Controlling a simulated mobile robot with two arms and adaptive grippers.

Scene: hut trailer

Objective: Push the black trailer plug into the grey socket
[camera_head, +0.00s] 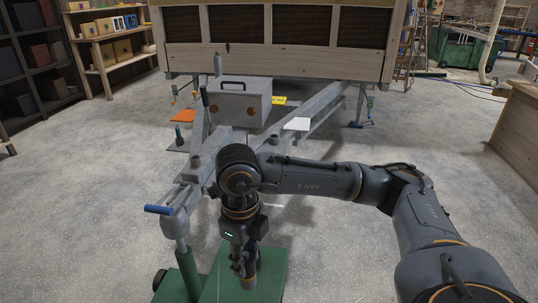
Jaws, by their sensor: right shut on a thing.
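My right gripper (244,266) points down over the green block (272,262) at the bottom middle. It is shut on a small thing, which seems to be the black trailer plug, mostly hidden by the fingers. I cannot make out the grey socket; it may be hidden behind my gripper or arm. Whether the plug touches anything below it is unclear. My left gripper is not in view.
The trailer's grey drawbar (325,107) runs back to the wooden hut (275,58). A grey box (240,102) sits on the drawbar. A blue-handled coupling (176,215) stands left of my gripper.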

